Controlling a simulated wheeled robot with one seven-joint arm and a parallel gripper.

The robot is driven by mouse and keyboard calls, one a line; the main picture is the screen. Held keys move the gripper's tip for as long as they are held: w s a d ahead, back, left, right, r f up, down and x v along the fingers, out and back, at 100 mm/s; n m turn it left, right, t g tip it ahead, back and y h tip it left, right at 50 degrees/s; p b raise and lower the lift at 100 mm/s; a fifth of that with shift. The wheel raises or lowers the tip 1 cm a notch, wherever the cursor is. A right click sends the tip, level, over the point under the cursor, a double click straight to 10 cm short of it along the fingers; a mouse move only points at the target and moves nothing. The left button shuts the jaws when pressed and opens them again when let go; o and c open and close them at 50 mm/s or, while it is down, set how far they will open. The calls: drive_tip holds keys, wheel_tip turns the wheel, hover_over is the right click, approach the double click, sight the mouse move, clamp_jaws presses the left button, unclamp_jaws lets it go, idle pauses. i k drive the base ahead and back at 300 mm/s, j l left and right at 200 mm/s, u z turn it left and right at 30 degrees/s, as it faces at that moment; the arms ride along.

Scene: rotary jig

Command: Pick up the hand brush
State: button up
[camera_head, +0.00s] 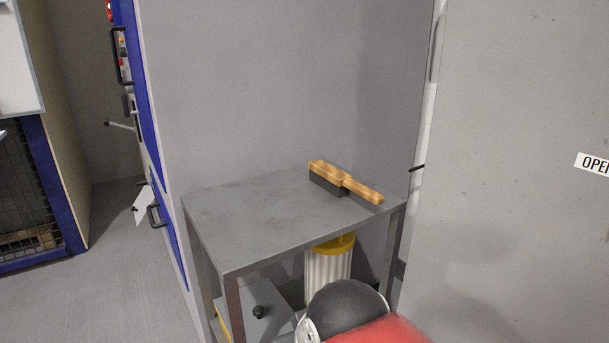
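The hand brush (327,175) lies on the grey metal table (245,220), near its back right side. It has a wooden back, dark bristles facing down, and a wooden handle (363,191) that points to the lower right, close to the table's right edge. Nothing touches the brush except the tabletop. My gripper is not in view. A dark rounded part with a red part, likely of my own arm, shows at the bottom centre right, below and in front of the table.
The rest of the tabletop is bare. A grey wall stands right behind the table, and a grey panel (520,150) closes off the right. A ribbed white bin with a yellow lid (335,245) stands under the table. Blue-framed machinery and open floor (115,260) are at the left.

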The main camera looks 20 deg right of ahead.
sight(335, 181)
drive_tip(key=z, duration=0.85)
